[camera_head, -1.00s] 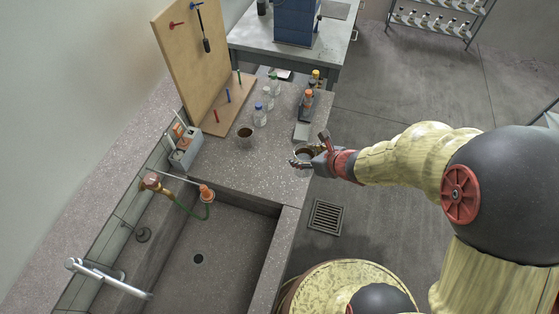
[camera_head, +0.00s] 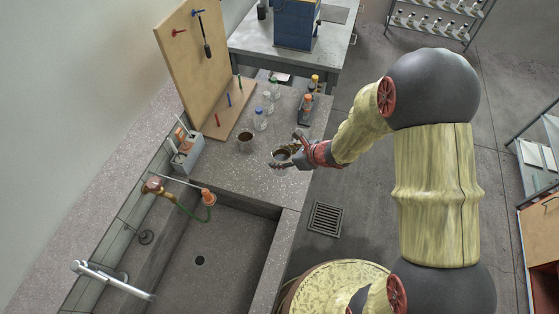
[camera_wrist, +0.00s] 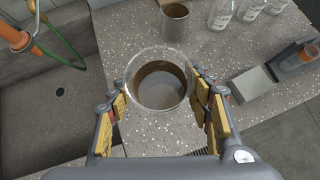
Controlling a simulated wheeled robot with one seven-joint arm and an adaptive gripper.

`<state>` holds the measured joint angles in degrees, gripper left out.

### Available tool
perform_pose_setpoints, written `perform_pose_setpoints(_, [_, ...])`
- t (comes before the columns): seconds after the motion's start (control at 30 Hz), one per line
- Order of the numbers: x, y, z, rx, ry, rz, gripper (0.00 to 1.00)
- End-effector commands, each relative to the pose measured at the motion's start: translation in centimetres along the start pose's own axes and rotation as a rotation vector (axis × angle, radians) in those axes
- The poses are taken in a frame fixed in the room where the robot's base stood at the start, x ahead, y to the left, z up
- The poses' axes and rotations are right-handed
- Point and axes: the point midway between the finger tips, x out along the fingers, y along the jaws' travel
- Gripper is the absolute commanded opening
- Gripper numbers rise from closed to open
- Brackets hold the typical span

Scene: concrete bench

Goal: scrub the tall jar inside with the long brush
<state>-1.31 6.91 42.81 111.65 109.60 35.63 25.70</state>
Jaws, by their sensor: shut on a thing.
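My gripper (camera_wrist: 160,100) is shut on a clear glass jar (camera_wrist: 158,98) with a brown band inside its wall, one finger on each side. The head view shows this jar (camera_head: 281,156) over the bench near its right edge; I cannot tell whether it touches the bench. A second glass jar (camera_head: 245,136) with brown inside stands upright on the bench to the left; it also shows in the wrist view (camera_wrist: 175,20). A long dark tool (camera_head: 206,42), perhaps the brush, hangs on the pegboard. Several slim handles stand in a grey holder (camera_head: 184,152) by the wall.
Clear bottles (camera_head: 260,120) stand behind the jars, and a dark rack (camera_head: 305,110) with orange-topped bottles stands at the right edge. The sink (camera_head: 225,245) lies in front, with a tap (camera_head: 110,277) and an orange-ended green hose (camera_head: 207,197). Bench between jars and sink is clear.

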Motion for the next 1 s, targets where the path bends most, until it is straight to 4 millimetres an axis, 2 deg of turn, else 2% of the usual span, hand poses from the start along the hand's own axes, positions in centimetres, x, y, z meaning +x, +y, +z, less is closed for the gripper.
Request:
perform_pose_setpoints(0.03, [1.1, -0.4, -0.4, 0.001, 0.001, 0.002, 0.07])
perform_pose_setpoints(0.13, [2.6, -1.2, -0.6, 0.000, -0.001, 0.000, 0.07])
perform_pose_setpoints(0.47, [4.6, -2.2, -1.0, 0.000, -0.001, 0.000, 0.07])
perform_pose_setpoints(0.63, [6.3, -2.2, -2.8, 0.001, -0.001, 0.001, 0.07])
perform_pose_setpoints(1.0, [6.7, -2.2, -3.2, -0.001, -0.002, -0.001, 0.07])
